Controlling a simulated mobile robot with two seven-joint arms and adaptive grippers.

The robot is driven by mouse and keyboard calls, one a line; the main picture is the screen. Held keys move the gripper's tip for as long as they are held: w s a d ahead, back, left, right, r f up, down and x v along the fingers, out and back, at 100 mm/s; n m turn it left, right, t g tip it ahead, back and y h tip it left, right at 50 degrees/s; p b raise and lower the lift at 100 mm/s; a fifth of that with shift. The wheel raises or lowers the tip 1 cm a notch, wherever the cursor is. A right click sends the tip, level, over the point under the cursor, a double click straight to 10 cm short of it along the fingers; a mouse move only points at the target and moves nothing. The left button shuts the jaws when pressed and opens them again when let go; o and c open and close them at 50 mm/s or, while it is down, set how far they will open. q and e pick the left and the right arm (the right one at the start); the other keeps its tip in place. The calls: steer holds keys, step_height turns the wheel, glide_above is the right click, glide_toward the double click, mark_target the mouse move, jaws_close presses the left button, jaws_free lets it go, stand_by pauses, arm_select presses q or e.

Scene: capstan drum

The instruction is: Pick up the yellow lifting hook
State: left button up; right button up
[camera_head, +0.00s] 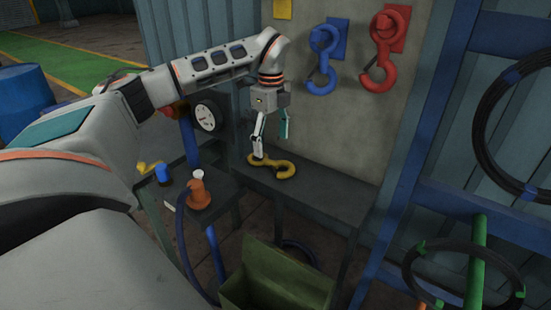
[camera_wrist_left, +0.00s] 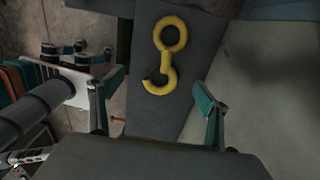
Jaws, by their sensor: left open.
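The yellow lifting hook (camera_head: 273,165) lies flat on a dark grey bench (camera_head: 318,193) below the wall panel. In the left wrist view the yellow hook (camera_wrist_left: 166,58) lies ahead of the fingertips, its ring end farther away and its curved end nearer. My left gripper (camera_head: 270,145) is open above the bench, close to the hook in the head view. In the left wrist view the left gripper (camera_wrist_left: 152,90) shows its two teal-padded fingers apart, with nothing between them. My right gripper is not in view.
A blue hook (camera_head: 323,65) and a red hook (camera_head: 383,55) hang on the wall panel above the bench. An orange bottle (camera_head: 199,190) and a blue item (camera_head: 163,174) stand on a lower surface at left. A green bin (camera_head: 275,280) is in front.

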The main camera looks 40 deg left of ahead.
mark_target(274, 162)
arm_select(q)
steer(key=shift+f, duration=1.05)
steer(key=shift+w+f+p, duration=0.2)
steer(key=shift+f, duration=1.15)
steer(key=shift+w+f+p, duration=0.2)
steer(key=shift+f, duration=1.1)
steer(key=c, duration=1.9)
step_height(274, 162, up, 10)
steer(key=shift+r, duration=0.1)
